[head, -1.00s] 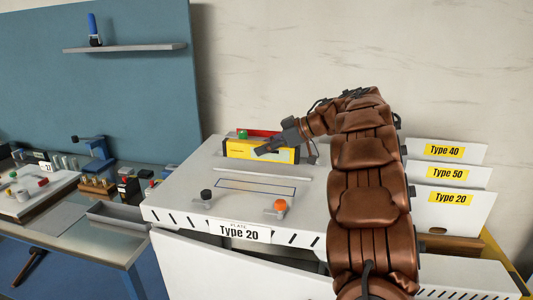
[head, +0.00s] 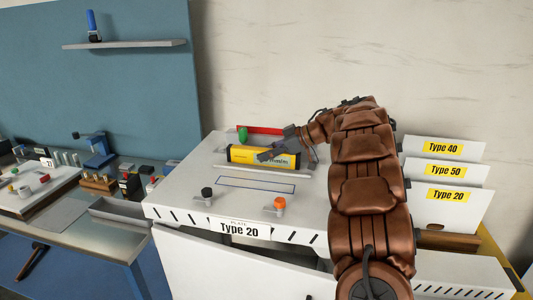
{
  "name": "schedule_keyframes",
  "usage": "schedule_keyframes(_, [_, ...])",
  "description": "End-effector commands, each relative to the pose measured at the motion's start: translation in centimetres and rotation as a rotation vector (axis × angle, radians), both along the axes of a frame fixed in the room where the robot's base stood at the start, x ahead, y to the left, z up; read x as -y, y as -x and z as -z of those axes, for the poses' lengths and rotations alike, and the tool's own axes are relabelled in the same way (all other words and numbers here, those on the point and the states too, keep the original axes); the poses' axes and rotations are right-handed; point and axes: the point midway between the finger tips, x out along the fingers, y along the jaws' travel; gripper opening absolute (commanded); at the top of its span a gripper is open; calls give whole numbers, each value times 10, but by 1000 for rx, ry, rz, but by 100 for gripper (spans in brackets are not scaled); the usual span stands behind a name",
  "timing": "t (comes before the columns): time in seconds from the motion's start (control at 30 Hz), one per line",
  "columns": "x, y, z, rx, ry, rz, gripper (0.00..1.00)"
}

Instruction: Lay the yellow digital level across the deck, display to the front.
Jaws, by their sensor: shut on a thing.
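The yellow digital level (head: 244,154) lies lengthwise across the white deck (head: 178,195), behind the blue-outlined rectangle (head: 255,185). Its yellow side with printing faces the front; I cannot make out a display. My gripper (head: 268,156) is shut on the level near its middle and hides part of it. I cannot tell whether the level touches the deck. The deck carries a "Type 20" plate (head: 239,229) on its front edge.
A black knob (head: 207,193) and an orange knob (head: 279,204) stand near the deck's front. A green and red item (head: 243,134) is behind the level. Type-labelled white plates (head: 445,172) stand at right. A cluttered bench (head: 65,215) is at left.

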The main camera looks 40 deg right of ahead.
Motion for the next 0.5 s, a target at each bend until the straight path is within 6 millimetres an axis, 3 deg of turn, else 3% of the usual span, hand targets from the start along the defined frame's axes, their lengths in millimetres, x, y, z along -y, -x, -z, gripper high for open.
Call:
schedule_keyframes(0.13, [0, 0, 2, 0, -1, 0, 0])
schedule_keyframes(0.17, [0, 0, 3, -1, -1, 1, 34])
schedule_keyframes(0.2, [0, 0, 2, 0, 0, 0, 38])
schedule_keyframes(0.37, [0, 0, 2, 0, 0, 1, 55])
schedule_keyframes(0.5, [0, 0, 2, 0, 0, 1, 56])
